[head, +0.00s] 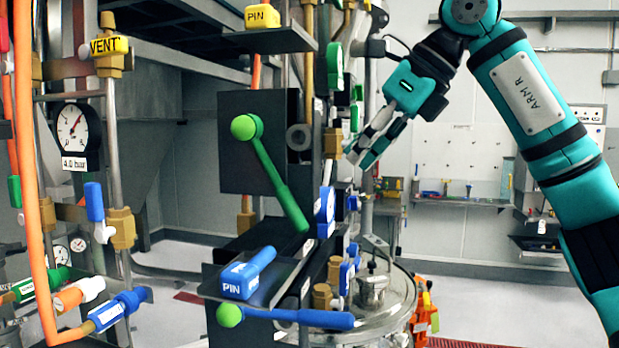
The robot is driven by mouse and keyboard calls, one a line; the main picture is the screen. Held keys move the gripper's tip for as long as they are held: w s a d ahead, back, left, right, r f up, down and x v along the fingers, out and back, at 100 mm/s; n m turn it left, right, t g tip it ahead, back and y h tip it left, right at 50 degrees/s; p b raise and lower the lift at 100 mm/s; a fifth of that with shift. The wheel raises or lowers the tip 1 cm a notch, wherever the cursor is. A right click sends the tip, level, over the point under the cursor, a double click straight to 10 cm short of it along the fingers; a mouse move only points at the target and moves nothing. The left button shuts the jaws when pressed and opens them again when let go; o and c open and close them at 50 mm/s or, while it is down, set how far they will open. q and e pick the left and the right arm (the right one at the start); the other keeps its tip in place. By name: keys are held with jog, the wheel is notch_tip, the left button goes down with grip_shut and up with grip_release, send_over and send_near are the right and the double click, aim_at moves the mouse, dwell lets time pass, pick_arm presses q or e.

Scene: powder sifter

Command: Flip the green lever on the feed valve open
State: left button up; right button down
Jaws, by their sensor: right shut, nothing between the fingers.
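A large green lever (278,180) with a round green knob (247,127) slants from upper left to lower right in front of a dark plate (235,175). No label reading feed valve is legible. Smaller green handles also show near the top centre (334,66) and at the lower left (40,283). My right gripper (357,158) is shut and empty, right of the large green lever and beside the pipe column. Its fingers point down and left, apart from that lever. My left gripper is not in view.
A blue lever (315,319) lies low at the centre, below a shelf (215,278) with a blue PIN block (247,273). A yellow PIN block (262,16) is above. Orange hoses (30,190) and a gauge (72,124) crowd the left. A round metal vessel (385,300) stands low behind.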

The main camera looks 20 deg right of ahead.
aim_at(295, 217)
jog(key=p+x, duration=0.2)
jog(key=x, duration=0.9)
jog(key=shift+w+a+r+p, duration=0.1)
jog(key=shift+r+p, duration=0.05)
jog(key=shift+p, duration=0.25)
jog(key=shift+w+a+f, duration=0.1)
jog(key=shift+f, duration=0.1)
jog(key=shift+w+a+f, duration=0.2)
jog(key=shift+w, duration=0.05)
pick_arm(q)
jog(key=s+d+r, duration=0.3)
pick_arm(e)
jog(key=f+b, duration=0.1)
jog(key=b, duration=0.1)
jog(key=t+y+b, duration=0.1)
jog(key=b, duration=0.2)
jog(key=shift+w+a+f+y, duration=0.15)
jog(key=shift+a+f+y, duration=0.15)
jog(key=shift+a+f, duration=0.1)
jog(key=shift+w+a+r+b, duration=0.1)
jog(key=shift+w+b, duration=0.05)
jog(key=shift+b, duration=0.25)
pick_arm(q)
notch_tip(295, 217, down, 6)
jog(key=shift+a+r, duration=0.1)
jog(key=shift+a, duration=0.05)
pick_arm(e)
jog(key=shift+r+t+y, duration=0.2)
jog(key=shift+t+y, duration=0.1)
